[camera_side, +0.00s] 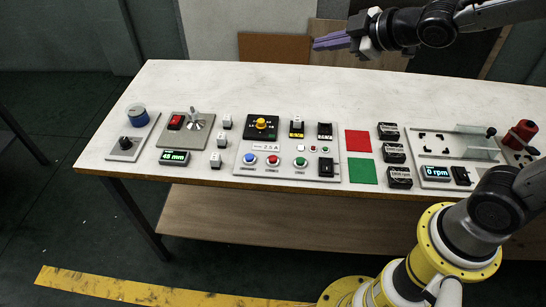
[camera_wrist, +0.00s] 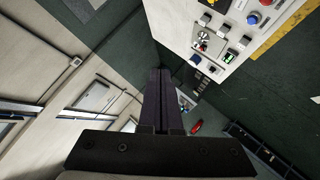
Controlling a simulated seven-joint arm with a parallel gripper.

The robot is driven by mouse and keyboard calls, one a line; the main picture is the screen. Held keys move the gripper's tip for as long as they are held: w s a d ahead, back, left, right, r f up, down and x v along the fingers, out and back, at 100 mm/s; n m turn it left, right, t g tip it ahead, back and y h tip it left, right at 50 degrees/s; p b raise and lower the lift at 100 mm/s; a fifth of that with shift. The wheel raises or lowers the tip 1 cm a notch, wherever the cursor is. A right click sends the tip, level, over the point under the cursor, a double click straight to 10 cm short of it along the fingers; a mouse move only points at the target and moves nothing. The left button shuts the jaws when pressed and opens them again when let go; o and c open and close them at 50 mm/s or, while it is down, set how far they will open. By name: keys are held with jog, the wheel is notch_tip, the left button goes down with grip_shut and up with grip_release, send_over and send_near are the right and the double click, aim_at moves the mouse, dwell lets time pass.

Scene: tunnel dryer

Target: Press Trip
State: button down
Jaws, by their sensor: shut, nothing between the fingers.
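My gripper (camera_side: 318,44) is shut and empty. It hangs high above the back edge of the table in the side view, well away from the controls. Its dark fingers (camera_wrist: 160,75) point up the middle of the wrist view. The central panel (camera_side: 240,168) lies on the table and has a blue button (camera_side: 249,158), a red button (camera_side: 273,160) and a green button (camera_side: 301,162) in a row. Small label strips sit below them, too small to read, so I cannot tell which control is Trip. The wrist view shows part of the controls at upper right, with a blue button (camera_wrist: 253,19).
Left is a plate with a red switch (camera_side: 176,122) and a lever (camera_side: 194,116). Right are red (camera_side: 358,143) and green (camera_side: 362,171) squares. The table's back strip (camera_side: 240,82) is clear.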

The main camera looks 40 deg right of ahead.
jog(key=w+a+f+n+g+y, duration=0.1)
jog(key=w+a+f+n, duration=0.15)
jog(key=f, duration=0.25)
jog(key=w+a+f+n+y, duration=0.1)
jog(key=w+a+f, duration=0.2)
jog(key=f, duration=0.1)
jog(key=n+g+y, duration=0.1)
jog(key=g, duration=0.2)
send_over(273, 160)
jog(key=d, duration=0.1)
notch_tip(273, 160, down, 11)
jog(key=shift+s+d+r, duration=0.1)
jog(key=shift+s+r, duration=0.1)
jog(key=shift+r, duration=0.05)
jog(key=shift+f, duration=4.4)
jog(key=shift+f, duration=0.15)
jog(key=shift+f, duration=0.3)
